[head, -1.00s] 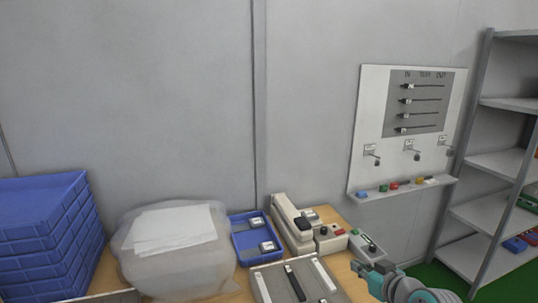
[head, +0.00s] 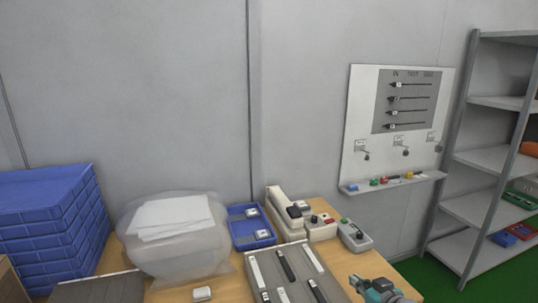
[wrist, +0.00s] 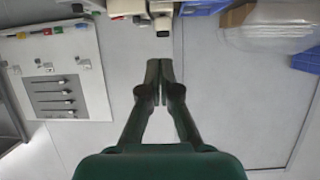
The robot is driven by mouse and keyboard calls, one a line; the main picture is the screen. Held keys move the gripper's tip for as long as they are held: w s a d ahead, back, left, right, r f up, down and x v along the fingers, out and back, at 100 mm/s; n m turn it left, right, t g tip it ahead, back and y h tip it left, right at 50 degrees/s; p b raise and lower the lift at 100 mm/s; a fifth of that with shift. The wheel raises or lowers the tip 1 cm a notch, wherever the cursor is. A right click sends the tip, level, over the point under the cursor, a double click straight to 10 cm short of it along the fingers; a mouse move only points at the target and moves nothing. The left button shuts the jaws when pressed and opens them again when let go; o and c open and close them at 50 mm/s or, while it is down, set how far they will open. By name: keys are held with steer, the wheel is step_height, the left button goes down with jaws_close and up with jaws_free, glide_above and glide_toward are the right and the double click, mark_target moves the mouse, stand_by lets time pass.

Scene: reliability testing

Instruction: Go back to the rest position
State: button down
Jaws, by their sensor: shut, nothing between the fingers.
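My gripper (head: 358,282) is at the bottom edge of the head view, over the right front part of the wooden table (head: 408,268). In the wrist view its two fingers (wrist: 159,70) meet at the tips with nothing held. The fingers point toward the table equipment, which shows upside down at the top of that view. No object touches the fingertips.
A grey tray with black and white strips (head: 254,277) lies left of my gripper. Behind it are a blue tray (head: 241,232) and a control box (head: 354,237). Blue crates (head: 48,225) and a plastic bag (head: 165,262) stand left. A metal shelf (head: 470,212) stands right.

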steer(key=s+a+f+m+t+h, duration=0.1)
steer(key=s+f+m+h, duration=0.1)
steer(key=s+f, duration=0.85)
steer(key=s+a+f+m+h, duration=0.1)
steer(key=s+a+f, duration=0.1)
steer(key=s+f, duration=0.8)
steer(key=s+r, duration=0.3)
steer(key=s, duration=0.7)
steer(key=s+r, duration=0.4)
steer(key=s, duration=0.6)
steer(key=s+a+r+t, duration=0.1)
steer(key=s+r, duration=0.2)
steer(key=s, duration=0.7)
steer(key=shift+s+r+h, duration=0.15)
steer(key=shift+r+h, duration=0.15)
steer(key=shift+r, duration=0.05)
